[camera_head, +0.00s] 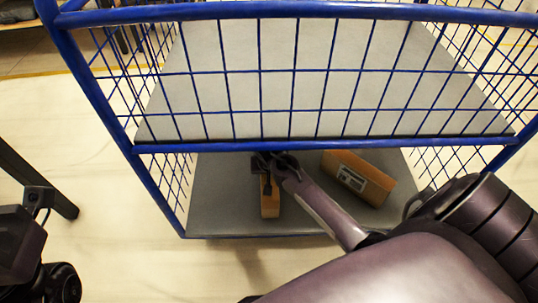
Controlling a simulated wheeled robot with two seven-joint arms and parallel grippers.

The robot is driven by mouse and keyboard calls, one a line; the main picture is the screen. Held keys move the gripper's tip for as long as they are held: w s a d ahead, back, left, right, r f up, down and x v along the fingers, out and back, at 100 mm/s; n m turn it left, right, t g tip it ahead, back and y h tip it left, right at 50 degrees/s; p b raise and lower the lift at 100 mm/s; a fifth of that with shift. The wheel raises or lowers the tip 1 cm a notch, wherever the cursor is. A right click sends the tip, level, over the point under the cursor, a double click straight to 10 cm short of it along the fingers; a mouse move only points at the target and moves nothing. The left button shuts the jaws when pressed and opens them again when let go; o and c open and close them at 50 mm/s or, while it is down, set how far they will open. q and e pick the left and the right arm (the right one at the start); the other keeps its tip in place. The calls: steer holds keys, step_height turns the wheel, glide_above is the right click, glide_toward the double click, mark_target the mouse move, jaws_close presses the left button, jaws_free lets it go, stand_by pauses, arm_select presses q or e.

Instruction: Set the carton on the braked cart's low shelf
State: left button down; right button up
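The blue wire-mesh cart (330,143) stands in front of me with a grey low shelf (225,215). A narrow brown carton (270,205) is at the low shelf's middle left. A wider brown carton (372,165) with a white label lies at an angle to its right. My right arm reaches in from the right, and its dark gripper (265,170) is at the upper end of the narrow carton, overlapping it. Whether its fingers are closed on the carton is hidden. Part of my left arm shows at the lower left; its gripper is out of view.
The cart's upper shelf (190,100) is bare in the part I see and lies above the low shelf. Blue rails and mesh sides enclose the shelves. Pale floor (110,215) is open left of the cart. A dark bar (38,180) crosses the left edge.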

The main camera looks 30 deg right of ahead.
steer(key=shift+w+f, duration=0.15)
steer(key=shift+f, duration=0.35)
steer(key=shift+r, duration=0.1)
steer(key=o, duration=1.4)
